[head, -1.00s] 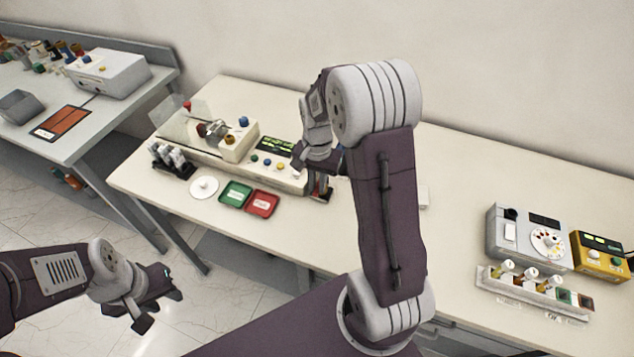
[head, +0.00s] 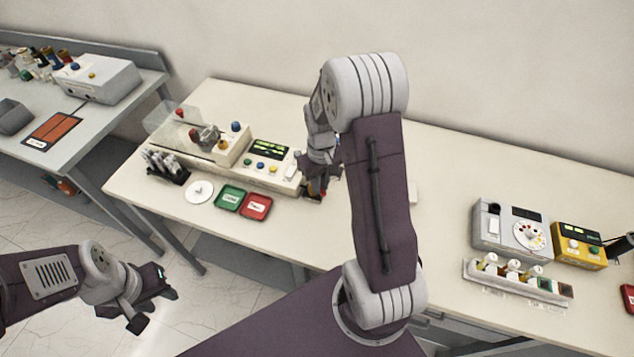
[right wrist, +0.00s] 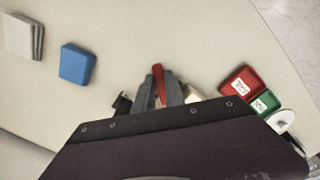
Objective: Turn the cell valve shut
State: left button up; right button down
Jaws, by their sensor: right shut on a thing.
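My right gripper (head: 316,188) is low over the table at the right end of the cream apparatus (head: 268,181). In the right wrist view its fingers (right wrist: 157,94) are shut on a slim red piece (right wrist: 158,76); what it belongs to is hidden. The apparatus has a clear shield, a red knob (head: 180,112) at its left end, a metal cell (head: 206,136) and a blue knob (head: 236,126). I cannot tell which part is the cell valve. My left gripper (head: 155,307) is open and empty, in front of the table over the floor.
Green (head: 230,198) and red (head: 256,206) trays, a white disc (head: 199,191) and a vial rack (head: 165,166) stand before the apparatus. A blue block (right wrist: 77,63) is near my right gripper. A grey device (head: 490,228) and yellow meter (head: 579,246) stand right.

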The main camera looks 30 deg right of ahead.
jog(key=shift+w+d+n+p, duration=0.15)
jog(key=shift+d+n+p, duration=0.25)
jog(key=shift+n, duration=0.85)
jog(key=shift+w+d+n+p, duration=0.2)
jog(key=shift+d+n+p, duration=0.15)
jog(key=shift+n, duration=0.95)
jog(key=shift+w+d+n+p, duration=0.15)
jog(key=shift+d+n+p, duration=0.2)
jog(key=shift+n, duration=0.9)
jog(key=c, duration=1.4)
grip_release()
notch_tip(320, 180, up, 9)
jog(key=b, duration=0.1)
